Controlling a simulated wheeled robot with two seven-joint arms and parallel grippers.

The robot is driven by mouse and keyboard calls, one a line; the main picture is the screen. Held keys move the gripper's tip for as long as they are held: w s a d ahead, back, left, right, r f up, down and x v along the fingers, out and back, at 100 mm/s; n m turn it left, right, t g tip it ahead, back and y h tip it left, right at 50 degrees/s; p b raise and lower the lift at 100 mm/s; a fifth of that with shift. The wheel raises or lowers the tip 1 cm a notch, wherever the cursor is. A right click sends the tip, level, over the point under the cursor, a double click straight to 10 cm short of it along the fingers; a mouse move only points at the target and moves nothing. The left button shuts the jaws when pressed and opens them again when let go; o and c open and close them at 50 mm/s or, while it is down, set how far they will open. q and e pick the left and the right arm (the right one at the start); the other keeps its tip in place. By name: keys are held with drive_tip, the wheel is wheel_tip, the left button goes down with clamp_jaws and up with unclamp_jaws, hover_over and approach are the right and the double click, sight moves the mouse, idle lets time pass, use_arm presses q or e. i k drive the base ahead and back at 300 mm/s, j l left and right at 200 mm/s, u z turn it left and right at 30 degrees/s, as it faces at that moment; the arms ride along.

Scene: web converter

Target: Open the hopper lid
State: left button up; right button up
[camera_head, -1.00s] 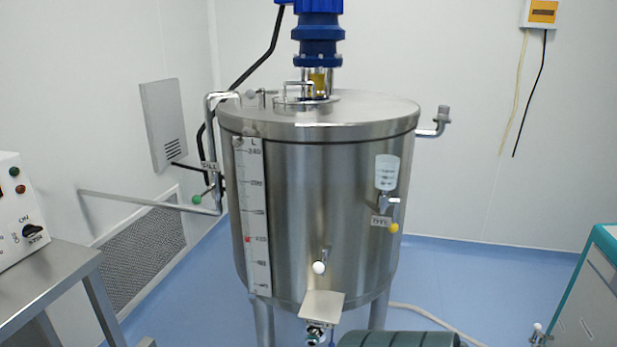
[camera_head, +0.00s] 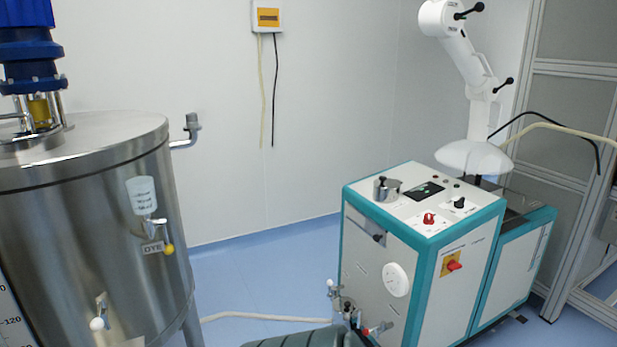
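A white machine with teal edges (camera_head: 415,250) stands right of centre. On its top is a small round steel vessel with a black knob (camera_head: 387,189); it looks closed, but I cannot tell for sure whether this is the hopper and its lid. A large steel tank (camera_head: 90,230) stands at the left, cut off by the picture edge, with a flat closed top. Neither of my grippers is in view.
A white jointed arm (camera_head: 465,80) rises behind the machine. A pale hose (camera_head: 265,318) crosses the blue floor between tank and machine. A grey framed partition (camera_head: 575,150) stands at the right. Some blue floor (camera_head: 260,270) is free.

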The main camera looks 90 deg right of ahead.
sight(518, 202)
drive_tip(key=z, duration=4)
drive_tip(key=i+l+z, duration=0.25)
drive_tip(key=i, duration=0.15)
drive_tip(key=i+l+z, duration=0.1)
drive_tip(key=i+z, duration=0.15)
drive_tip(key=i, duration=0.15)
drive_tip(key=i+z, duration=0.35)
drive_tip(key=i, duration=1.05)
drive_tip(key=i+l+u, duration=0.2)
drive_tip(key=i+u, duration=0.2)
drive_tip(key=i, duration=0.25)
drive_tip(key=i+l+u, duration=0.4)
drive_tip(key=i, duration=0.25)
drive_tip(key=i+l+u, duration=0.4)
drive_tip(key=i+l, duration=0.15)
drive_tip(key=i, duration=0.05)
